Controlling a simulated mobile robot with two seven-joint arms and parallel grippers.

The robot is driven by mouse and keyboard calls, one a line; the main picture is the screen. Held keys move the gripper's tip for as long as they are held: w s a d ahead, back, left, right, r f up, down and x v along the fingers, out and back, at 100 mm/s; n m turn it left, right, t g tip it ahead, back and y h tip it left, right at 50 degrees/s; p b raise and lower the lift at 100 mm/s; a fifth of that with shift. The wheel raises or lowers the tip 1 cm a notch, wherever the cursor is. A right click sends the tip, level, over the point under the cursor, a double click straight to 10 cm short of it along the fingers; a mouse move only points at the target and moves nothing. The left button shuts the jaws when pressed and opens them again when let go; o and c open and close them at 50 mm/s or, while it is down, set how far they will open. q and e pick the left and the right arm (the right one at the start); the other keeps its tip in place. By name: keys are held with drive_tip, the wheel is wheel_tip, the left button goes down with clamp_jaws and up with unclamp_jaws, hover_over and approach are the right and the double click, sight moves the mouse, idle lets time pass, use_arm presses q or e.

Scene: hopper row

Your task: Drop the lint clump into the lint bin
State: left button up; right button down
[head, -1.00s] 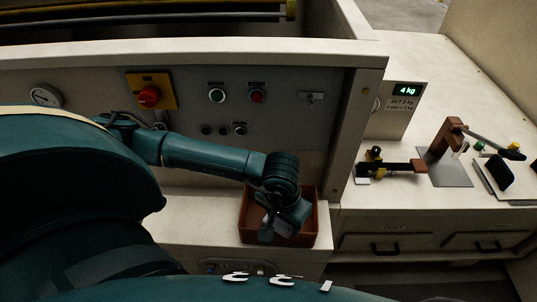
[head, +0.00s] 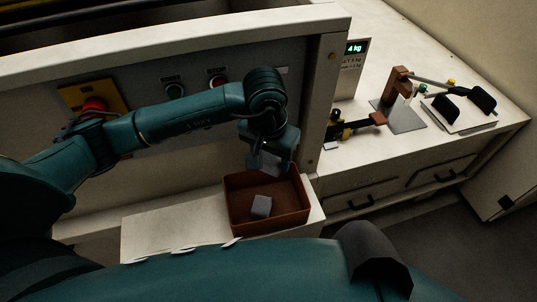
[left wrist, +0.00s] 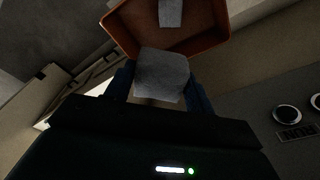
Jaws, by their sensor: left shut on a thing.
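The lint bin is an open red-brown box (head: 238,219) on the pale ledge below the control panel. A grey block-like clump (head: 261,206) lies on its floor; in the left wrist view it shows at the top edge, partly cut off (left wrist: 170,12). My left gripper (head: 268,163) is above the back of the bin, pointing down. It is shut on a second grey clump (left wrist: 161,75), seen between the fingers in the left wrist view, with the bin (left wrist: 205,45) beyond it. My right gripper is not in view.
The panel with a red knob (head: 94,106) and buttons (head: 175,90) stands close behind my left arm. To the right is a pale counter with a scale display (head: 354,48), a brown stand (head: 393,84) and a tray (head: 462,115). The ledge left of the bin is clear.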

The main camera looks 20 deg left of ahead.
sight(271, 170)
use_arm(q)
wheel_tip(271, 170, down, 4)
drive_tip(key=shift+r+b, duration=0.2)
drive_tip(key=shift+b, duration=0.35)
drive_tip(key=shift+f, duration=0.6)
drive_tip(key=shift+f+b, duration=0.2)
drive_tip(key=shift+b, duration=0.1)
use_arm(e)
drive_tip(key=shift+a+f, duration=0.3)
use_arm(q)
drive_tip(key=o, duration=1)
drive_tip(key=shift+o, duration=0.2)
drive_tip(key=r, duration=0.4)
drive_tip(key=s+r, duration=0.1)
drive_tip(key=r, duration=0.3)
drive_tip(key=r+b, duration=0.1)
drive_tip(key=r, duration=0.3)
drive_tip(key=shift+s+a+r, duration=0.15)
drive_tip(key=shift+s+r, duration=0.1)
drive_tip(key=shift+r, duration=0.3)
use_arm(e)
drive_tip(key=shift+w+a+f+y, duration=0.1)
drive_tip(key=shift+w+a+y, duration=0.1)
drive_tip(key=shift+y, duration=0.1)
